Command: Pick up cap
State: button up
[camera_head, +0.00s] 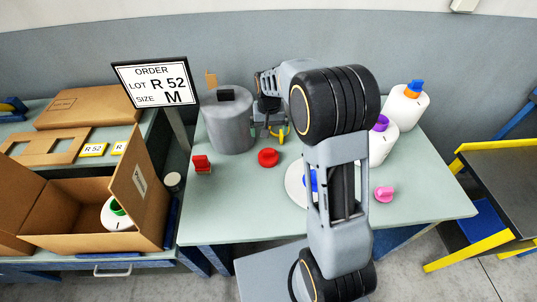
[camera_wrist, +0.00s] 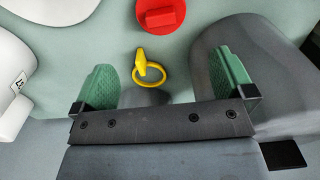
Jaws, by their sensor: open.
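A yellow cap (camera_wrist: 148,68), with a ring and an upright tab, shows between and beyond my fingers in the wrist view. A bit of yellow (camera_head: 284,132) also shows beside my gripper in the head view. My gripper (camera_wrist: 166,82) has its two green pads wide apart, with nothing held. In the head view my gripper (camera_head: 268,129) is low over the far part of the table, partly hidden by my arm. A red cap (camera_head: 268,157) lies nearer; a red cap also shows at the top of the wrist view (camera_wrist: 160,14). Another red cap (camera_head: 201,163) and a pink cap (camera_head: 384,194) lie apart.
A large grey cylinder (camera_head: 228,125) stands close left of my gripper. White bobbins with purple (camera_head: 380,123) and orange-blue (camera_head: 413,90) tops stand right. A white bobbin with blue (camera_head: 295,183) is partly behind my arm. The order sign (camera_head: 155,82) and open carton (camera_head: 75,194) are left.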

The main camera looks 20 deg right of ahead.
aim_at(269, 151)
notch_tip(269, 151, down, 13)
jog(key=shift+f+p, duration=0.1)
jog(key=shift+p, duration=0.75)
jog(key=shift+c, duration=0.5)
jog(key=c, duration=0.6)
